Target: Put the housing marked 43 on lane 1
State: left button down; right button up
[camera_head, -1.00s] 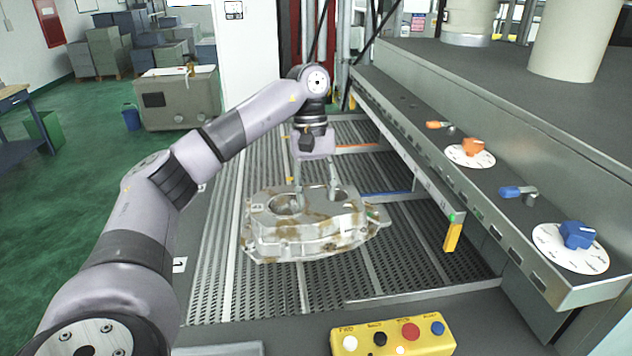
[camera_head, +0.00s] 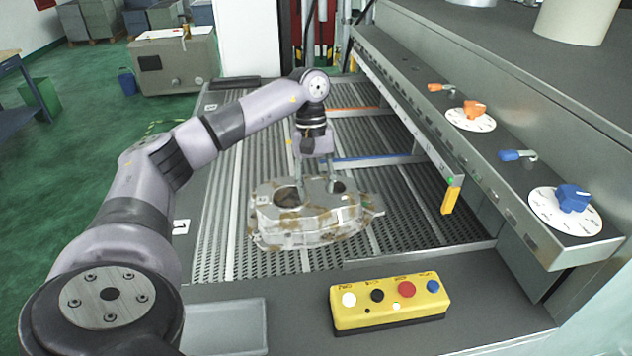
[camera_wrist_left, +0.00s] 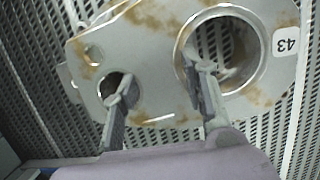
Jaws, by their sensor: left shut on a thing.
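The housing (camera_head: 308,222) is a grey aluminium casting with brown stains and two round openings. In the left wrist view the housing (camera_wrist_left: 155,55) bears a white label reading 43. My left gripper (camera_head: 313,184) is shut on the housing from above; its fingers (camera_wrist_left: 165,90) reach into the two openings. The housing hangs over the perforated conveyor bed; the gap below it is hard to judge. Metal strips divide the bed into lanes (camera_head: 222,230). My right gripper is not in view.
A yellow button box (camera_head: 390,302) and a shallow grey tray (camera_head: 225,325) are at the front. A grey machine ledge (camera_head: 480,165) with orange and blue dials runs along the right. A yellow post (camera_head: 450,200) hangs at its edge.

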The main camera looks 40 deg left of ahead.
aim_at(315, 187)
pick_arm(q)
jog(key=c, duration=1.4)
grip_release()
jog(key=o, duration=0.4)
jog(key=shift+o, duration=0.2)
jog(key=shift+r, duration=0.1)
jog(key=shift+r, duration=0.25)
jog(key=b+v, duration=0.2)
jog(key=v, duration=0.3)
jog(key=shift+f, duration=0.1)
jog(key=p+v, duration=0.2)
jog(key=v, duration=0.4)
jog(key=shift+r, duration=0.3)
jog(key=shift+w, duration=0.1)
